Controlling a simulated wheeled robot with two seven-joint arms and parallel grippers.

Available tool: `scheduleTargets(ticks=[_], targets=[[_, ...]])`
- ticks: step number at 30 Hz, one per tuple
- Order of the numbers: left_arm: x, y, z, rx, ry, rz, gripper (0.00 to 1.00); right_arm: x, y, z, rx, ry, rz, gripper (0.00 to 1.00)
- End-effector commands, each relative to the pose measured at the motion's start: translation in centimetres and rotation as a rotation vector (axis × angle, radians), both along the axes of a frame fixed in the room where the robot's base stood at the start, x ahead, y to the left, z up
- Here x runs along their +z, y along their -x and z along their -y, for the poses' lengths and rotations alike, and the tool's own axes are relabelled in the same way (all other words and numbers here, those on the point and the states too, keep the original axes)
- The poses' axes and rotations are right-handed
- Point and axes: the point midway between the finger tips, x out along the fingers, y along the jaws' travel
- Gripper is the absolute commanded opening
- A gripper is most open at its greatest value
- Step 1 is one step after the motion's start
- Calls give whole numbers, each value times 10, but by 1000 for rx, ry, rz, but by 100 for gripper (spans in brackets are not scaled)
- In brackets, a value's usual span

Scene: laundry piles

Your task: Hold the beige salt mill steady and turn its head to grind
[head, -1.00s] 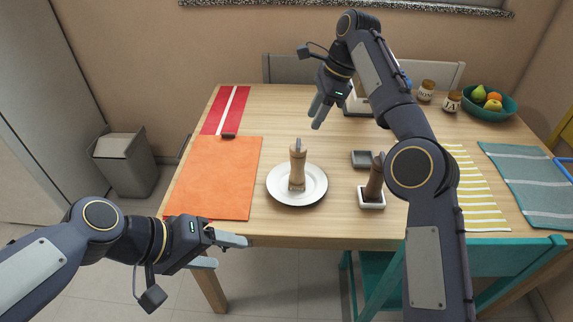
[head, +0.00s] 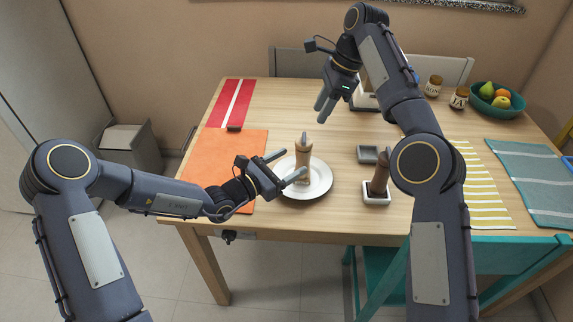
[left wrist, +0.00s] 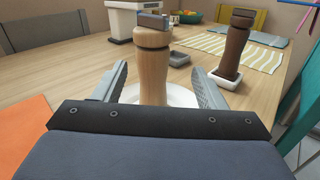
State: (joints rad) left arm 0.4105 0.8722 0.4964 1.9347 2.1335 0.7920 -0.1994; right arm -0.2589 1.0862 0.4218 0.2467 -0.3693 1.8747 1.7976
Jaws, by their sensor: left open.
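The beige salt mill (head: 303,160) stands upright on a white plate (head: 318,186) near the table's front edge. It also shows in the left wrist view (left wrist: 153,75), where its body lies between my fingers and a little beyond them. My left gripper (head: 289,166) is open, with its fingers pointing at the mill from the left; in the left wrist view its fingers (left wrist: 160,92) are spread with nothing between the tips that they grip. My right gripper (head: 322,110) hangs above the table behind the mill, apart from it. Its two fingers point down with a small gap.
A dark brown mill (head: 380,176) stands in a white square dish (head: 376,198) to the right. A small grey dish (head: 369,154) lies behind it. An orange mat (head: 215,165) is on the left. A teal chair (head: 390,265) is at the front. Jars and a fruit bowl (head: 492,108) stand at the back right.

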Motion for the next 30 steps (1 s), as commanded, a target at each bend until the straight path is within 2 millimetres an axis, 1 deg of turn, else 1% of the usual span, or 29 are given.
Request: scheduleTargets(ticks=[1,3,7,15,18,23,30], targets=[[-6,-4,-1,18,22,-26,65,0,0,0,0,0,0,36],[-11,-8,-1,35,39,-49,65,0,0,0,0,0,0,36],[-13,-17,6,42,49,-59,65,0,0,0,0,0,0,36],[-13,-46,36,40,47,-57,65,0,0,0,0,0,0,36],[-13,-55,44,41,47,-57,65,0,0,0,0,0,0,36],[-12,-62,52,40,46,-56,65,0,0,0,0,0,0,36],[-12,-64,53,40,45,-57,65,0,0,0,0,0,0,36]])
